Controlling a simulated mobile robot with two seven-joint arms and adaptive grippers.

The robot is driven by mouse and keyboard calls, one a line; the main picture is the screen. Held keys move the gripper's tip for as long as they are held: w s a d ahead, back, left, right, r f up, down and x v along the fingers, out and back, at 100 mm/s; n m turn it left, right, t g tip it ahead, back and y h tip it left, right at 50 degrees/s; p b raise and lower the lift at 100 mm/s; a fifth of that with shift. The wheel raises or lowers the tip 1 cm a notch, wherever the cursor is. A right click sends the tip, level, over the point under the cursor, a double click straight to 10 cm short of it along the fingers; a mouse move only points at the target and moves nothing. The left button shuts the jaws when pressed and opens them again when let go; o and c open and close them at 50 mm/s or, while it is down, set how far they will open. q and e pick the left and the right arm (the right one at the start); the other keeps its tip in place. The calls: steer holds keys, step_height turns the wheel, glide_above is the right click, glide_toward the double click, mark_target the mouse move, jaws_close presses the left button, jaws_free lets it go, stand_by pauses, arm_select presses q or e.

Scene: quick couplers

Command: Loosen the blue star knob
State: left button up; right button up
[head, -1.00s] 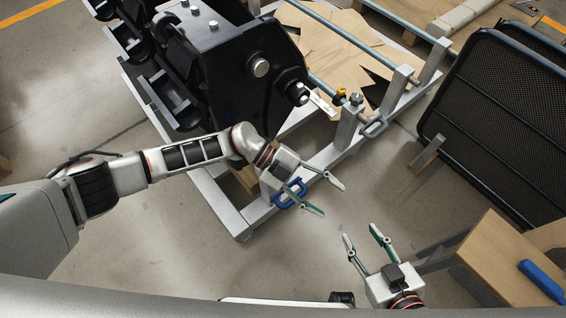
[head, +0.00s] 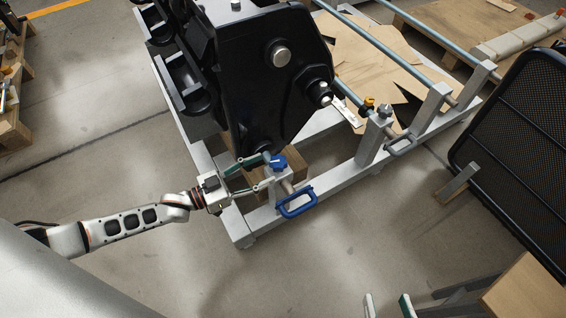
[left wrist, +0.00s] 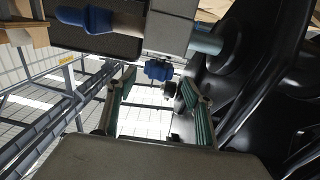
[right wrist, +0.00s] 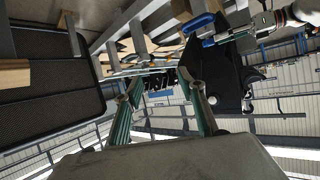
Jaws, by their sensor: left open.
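The blue star knob (head: 279,162) sits on top of the grey post at the near end of the frame in the head view. My left gripper (head: 266,171) is open and comes at it from the left, its fingertips close to the knob. I cannot tell whether they touch it. In the left wrist view the knob (left wrist: 158,70) appears beyond and between the open fingers, with nothing held. My right gripper (head: 387,304) shows only its fingertips at the bottom edge; in the right wrist view its fingers (right wrist: 160,92) are apart and empty.
A blue handle (head: 297,203) is fixed beside the post. A black machine body (head: 262,75) stands close behind my left gripper. A grey clamp post (head: 378,130) with a handle is further along the frame. A black mesh panel (head: 525,135) stands right. Floor in front is clear.

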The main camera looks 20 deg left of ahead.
mark_target(279, 163)
arm_select(q)
steer(key=x, duration=0.5)
steer(key=shift+d+f+b, duration=0.1)
steer(key=shift+b, duration=0.25)
steer(key=shift+w+d, duration=0.4)
steer(key=shift+w, duration=0.05)
steer(key=c, duration=1.1)
